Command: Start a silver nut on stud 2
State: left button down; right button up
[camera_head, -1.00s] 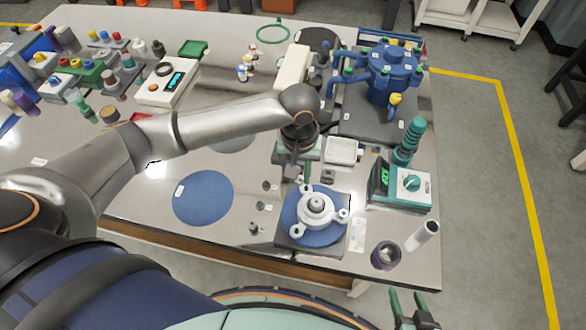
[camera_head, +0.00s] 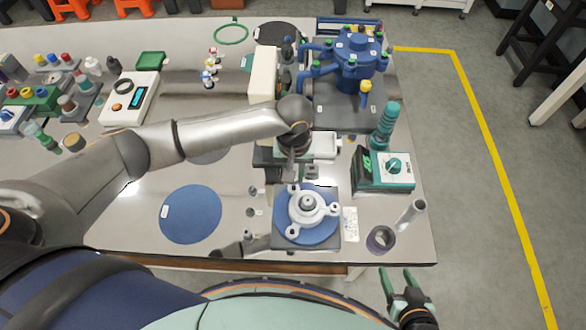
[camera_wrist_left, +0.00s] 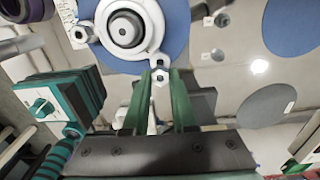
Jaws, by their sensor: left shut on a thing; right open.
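A white round flange (camera_head: 320,213) with three lobes and a central hub sits on a blue disc over a grey plate. It also shows in the left wrist view (camera_wrist_left: 110,43). Two lobes there carry silver hex pieces, one at the near lobe (camera_wrist_left: 158,60) and one at the left lobe (camera_wrist_left: 82,33). My left gripper (camera_wrist_left: 160,78) points at the near lobe, its green fingers shut on a small silver nut (camera_wrist_left: 160,75). The nut appears just short of the lobe; I cannot tell whether they touch. My right gripper (camera_head: 397,280) is open and empty off the table's front edge.
A teal-and-white meter (camera_head: 384,171) stands right of the flange. A purple ring (camera_head: 380,239) and a silver cylinder (camera_head: 411,211) are near the front right corner. A blue pump (camera_head: 352,61) stands behind. Small loose parts lie left of the plate, beside a blue disc (camera_head: 190,222).

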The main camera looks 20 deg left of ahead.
aim_at(293, 186)
pick_arm(q)
notch_tip(293, 186, down, 3)
jog(key=b, duration=0.2)
jog(key=shift+r+b, duration=0.2)
jog(key=shift+b, duration=0.1)
jog(key=n+b, duration=0.2)
jog(key=n, duration=0.1)
pick_arm(e)
notch_tip(293, 186, down, 6)
pick_arm(q)
jog(key=n+p, duration=0.2)
jog(key=p, duration=0.1)
jog(key=r+n+p, duration=0.1)
jog(key=n+p, duration=0.2)
jog(key=shift+s+r, duration=0.1)
jog(key=shift+f+n, duration=0.25)
jog(key=shift+n, duration=1.85)
pick_arm(e)
jog(key=shift+r, duration=3.3)
pick_arm(q)
jog(key=shift+f, duration=0.5)
jog(key=m, duration=0.4)
